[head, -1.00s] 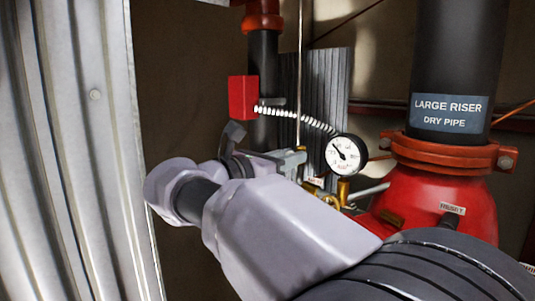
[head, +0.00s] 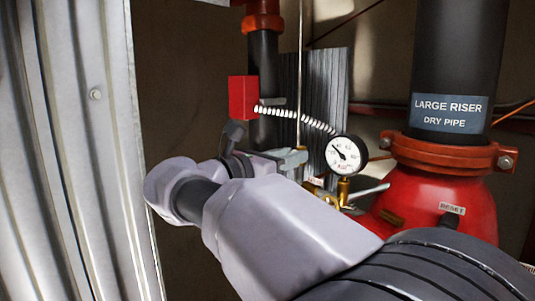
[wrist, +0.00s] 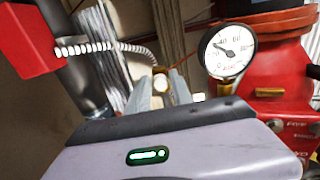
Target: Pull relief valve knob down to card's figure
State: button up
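My gripper (head: 290,158) is at the brass valve fittings (head: 318,192) left of the gauge, partly hidden by my arm in the head view. In the wrist view its two grey fingers (wrist: 162,92) point forward. A small pale, brass-edged round end (wrist: 160,82), perhaps the relief valve knob, shows between their tips. I cannot tell whether the fingers touch it. The white round gauge (head: 346,154) is just right of the gripper; it also shows in the wrist view (wrist: 228,50), its needle pointing up and left. I cannot make out a card with a figure.
A red box (head: 243,97) with a coiled pale conduit (head: 297,115) is at upper left. The red valve body (head: 440,205) and black pipe (head: 460,60) labelled "LARGE RISER DRY PIPE" stand at right. A corrugated metal panel (head: 75,150) fills the left side.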

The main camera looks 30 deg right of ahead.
jog(key=o, duration=0.7)
jog(key=shift+a, duration=0.15)
jog(key=o, duration=0.4)
jog(key=shift+f, duration=0.1)
jog(key=p+v, duration=0.3)
jog(key=v, duration=0.4)
jog(key=shift+s+a+p, duration=0.2)
jog(key=shift+a+p, duration=0.1)
jog(key=shift+a, duration=0.05)
